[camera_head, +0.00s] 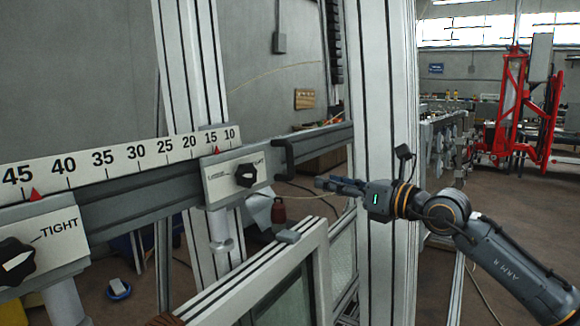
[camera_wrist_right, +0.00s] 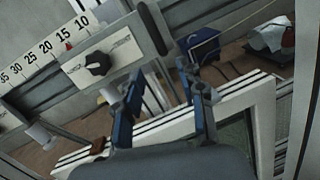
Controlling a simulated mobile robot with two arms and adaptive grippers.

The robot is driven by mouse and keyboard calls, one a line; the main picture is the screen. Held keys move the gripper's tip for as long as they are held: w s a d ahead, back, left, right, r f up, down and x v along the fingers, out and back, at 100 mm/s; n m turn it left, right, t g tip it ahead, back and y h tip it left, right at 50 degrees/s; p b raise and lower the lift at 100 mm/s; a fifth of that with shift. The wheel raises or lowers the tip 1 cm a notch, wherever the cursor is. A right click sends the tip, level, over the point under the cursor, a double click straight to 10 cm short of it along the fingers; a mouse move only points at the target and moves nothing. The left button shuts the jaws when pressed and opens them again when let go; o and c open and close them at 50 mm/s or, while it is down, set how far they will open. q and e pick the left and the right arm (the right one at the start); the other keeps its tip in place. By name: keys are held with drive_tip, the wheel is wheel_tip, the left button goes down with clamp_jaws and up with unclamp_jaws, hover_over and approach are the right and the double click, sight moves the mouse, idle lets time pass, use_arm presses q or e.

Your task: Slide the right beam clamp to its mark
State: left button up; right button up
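The right beam clamp (camera_head: 221,189) is a pale plate with a black knob (camera_head: 246,175) on the grey beam (camera_head: 130,195). A black handle (camera_head: 311,150) stands at its right end. A red triangle mark (camera_head: 217,149) sits on the scale just below 15, over the plate's left part. In the right wrist view, the clamp (camera_wrist_right: 122,47), knob (camera_wrist_right: 97,63), handle (camera_wrist_right: 153,28) and red mark (camera_wrist_right: 68,44) show. My right gripper (camera_head: 328,184) is right of and below the handle, apart from it. Its blue fingers (camera_wrist_right: 163,100) are spread and empty. My left gripper is out of view.
The left clamp with a knob (camera_head: 17,262) labelled TIGHT is at the far left, near a red mark (camera_head: 36,195). A white frame (camera_head: 262,280) stands below the beam. A tall white post (camera_head: 385,120) rises close behind my right gripper.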

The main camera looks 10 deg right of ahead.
sight(290, 171)
drive_tip(key=shift+n+h, duration=0.3)
drive_tip(key=shift+n, duration=0.4)
drive_tip(key=r+p+x, duration=0.1)
drive_tip(key=x, duration=0.3)
drive_tip(key=r+p+x, duration=0.1)
drive_tip(key=p+x, duration=0.1)
drive_tip(key=x, duration=0.2)
drive_tip(key=p+x, duration=0.2)
drive_tip(key=x, duration=0.2)
drive_tip(key=shift+w+a+r, duration=0.1)
drive_tip(key=shift+a+r, duration=0.1)
drive_tip(key=shift+r, duration=0.2)
clamp_jaws()
